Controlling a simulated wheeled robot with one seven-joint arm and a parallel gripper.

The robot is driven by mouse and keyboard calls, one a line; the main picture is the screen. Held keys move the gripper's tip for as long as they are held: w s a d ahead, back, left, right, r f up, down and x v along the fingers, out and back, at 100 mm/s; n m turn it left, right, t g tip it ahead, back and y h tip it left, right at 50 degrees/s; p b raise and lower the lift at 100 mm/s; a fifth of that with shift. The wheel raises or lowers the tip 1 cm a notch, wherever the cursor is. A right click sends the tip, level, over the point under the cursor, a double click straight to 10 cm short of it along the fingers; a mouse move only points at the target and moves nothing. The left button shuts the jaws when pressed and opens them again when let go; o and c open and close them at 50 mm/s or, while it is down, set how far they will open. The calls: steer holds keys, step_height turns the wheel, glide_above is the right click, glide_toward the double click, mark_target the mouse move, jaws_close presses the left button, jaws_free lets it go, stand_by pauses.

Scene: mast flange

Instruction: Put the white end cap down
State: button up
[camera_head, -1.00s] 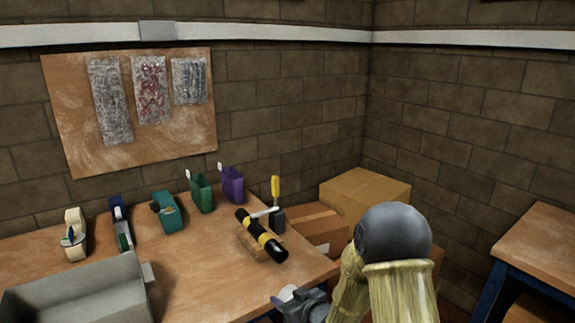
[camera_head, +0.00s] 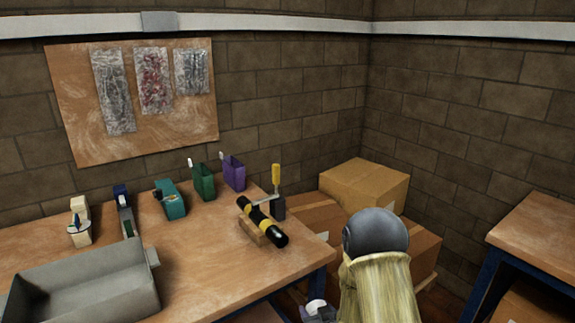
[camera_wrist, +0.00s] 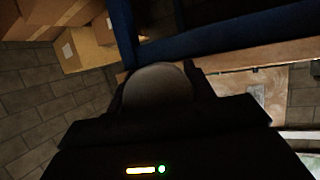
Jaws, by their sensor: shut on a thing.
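The white end cap (camera_wrist: 157,86) shows in the wrist view as a pale rounded shape between the dark fingers of my gripper (camera_wrist: 158,92). My gripper is shut on it. In the head view only a small white part of the cap (camera_head: 316,304) shows at the bottom edge, by my gripper (camera_head: 320,313). There my gripper is in front of the workbench's right end, and my arm hides part of the space beside it. I cannot tell its height relative to the bench top.
The wooden workbench (camera_head: 205,262) holds a grey tray (camera_head: 150,257) at left. A black tube with yellow bands (camera_head: 262,224) lies on a wooden block beside a yellow-handled clamp (camera_head: 276,180). Several dispensers and bins line the back. The bench's front middle is clear. Cardboard boxes (camera_head: 365,185) stand at right.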

steer(key=s+d+f+m+h, duration=0.3)
steer(key=s+d+f+h, duration=0.1)
steer(key=d, duration=0.3)
step_height(320, 180, up, 12)
steer(key=w+p, duration=0.1)
steer(key=p, duration=1.5)
steer(key=shift+w+d+t, duration=0.3)
steer(key=shift+w, duration=0.1)
steer(key=shift+f, duration=0.15)
steer(key=s+f, duration=0.4)
steer(key=f, duration=0.1)
steer(key=shift+s+f, duration=0.15)
steer(key=shift+f, duration=0.05)
